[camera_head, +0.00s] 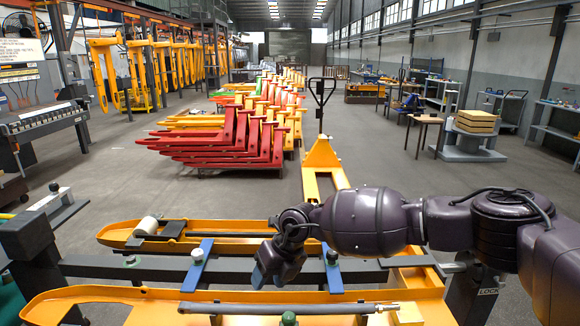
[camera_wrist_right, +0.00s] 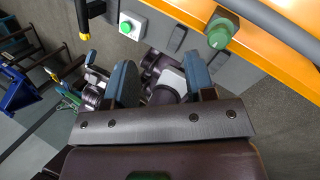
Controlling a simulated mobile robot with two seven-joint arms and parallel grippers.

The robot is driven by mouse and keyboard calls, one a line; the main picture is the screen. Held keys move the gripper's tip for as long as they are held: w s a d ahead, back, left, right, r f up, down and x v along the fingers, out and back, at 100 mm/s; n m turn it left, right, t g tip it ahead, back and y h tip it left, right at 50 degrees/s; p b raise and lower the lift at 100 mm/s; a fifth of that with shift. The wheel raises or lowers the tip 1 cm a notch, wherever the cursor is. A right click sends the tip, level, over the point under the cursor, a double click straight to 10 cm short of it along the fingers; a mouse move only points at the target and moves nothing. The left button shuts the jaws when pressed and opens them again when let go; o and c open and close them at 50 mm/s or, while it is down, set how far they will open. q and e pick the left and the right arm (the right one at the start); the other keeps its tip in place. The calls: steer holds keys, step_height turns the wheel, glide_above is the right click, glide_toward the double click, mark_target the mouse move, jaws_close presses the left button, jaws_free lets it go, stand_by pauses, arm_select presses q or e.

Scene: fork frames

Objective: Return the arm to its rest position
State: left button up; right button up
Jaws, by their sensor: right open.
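My right arm (camera_head: 375,222), dark purple, reaches in from the right over the near yellow fork frame (camera_head: 110,292). Its gripper (camera_head: 268,276) hangs down above the dark cross beam (camera_head: 225,266), between two blue strips. In the right wrist view the two blue-grey fingers stand wide apart, with nothing held between them (camera_wrist_right: 162,78). Whether the fingertips touch the beam cannot be told from the head view. My left gripper does not show.
A grey rod (camera_head: 275,308) and a green knob (camera_head: 289,318) lie close below the gripper; a green button box (camera_wrist_right: 131,25) shows in the wrist view. A yellow pallet truck (camera_head: 322,153) and red forks (camera_head: 222,146) stand behind. Open floor (camera_head: 385,165) lies to the back right.

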steer(key=s+a+r+m+t+y, duration=0.2)
steer(key=s+a+r+m+y, duration=0.15)
steer(key=a+r+y, duration=0.45)
steer(key=s+a+r+m+t+y, duration=0.2)
steer(key=a+r+m+y, duration=0.3)
steer(key=r, duration=0.5)
steer(key=w+d+f+m+t+h, duration=0.1)
steer(key=w+d+f+m+t, duration=0.1)
steer(key=d+m+t, duration=0.4)
steer(key=w+d+f+m+t+h, duration=0.1)
steer(key=w+d+m+t, duration=0.1)
steer(key=d+m+t, duration=0.5)
steer(key=s+d+f+m+h, duration=0.3)
steer(key=d+f+m+h, duration=0.2)
steer(key=d+f+m, duration=0.3)
steer(key=s+d+f+m+h, duration=0.3)
steer(key=d+f+m+h, duration=0.3)
steer(key=d+f, duration=0.4)
steer(key=s+d+f+m+g+h, duration=0.2)
steer(key=s+d+f, duration=0.5)
steer(key=s, duration=0.3)
steer(key=s+d+f+m+g+h, duration=0.3)
steer(key=s+d+f, duration=0.4)
steer(key=s+f, duration=0.3)
steer(key=shift+s+f, duration=0.2)
steer(key=shift+s, duration=0.35)
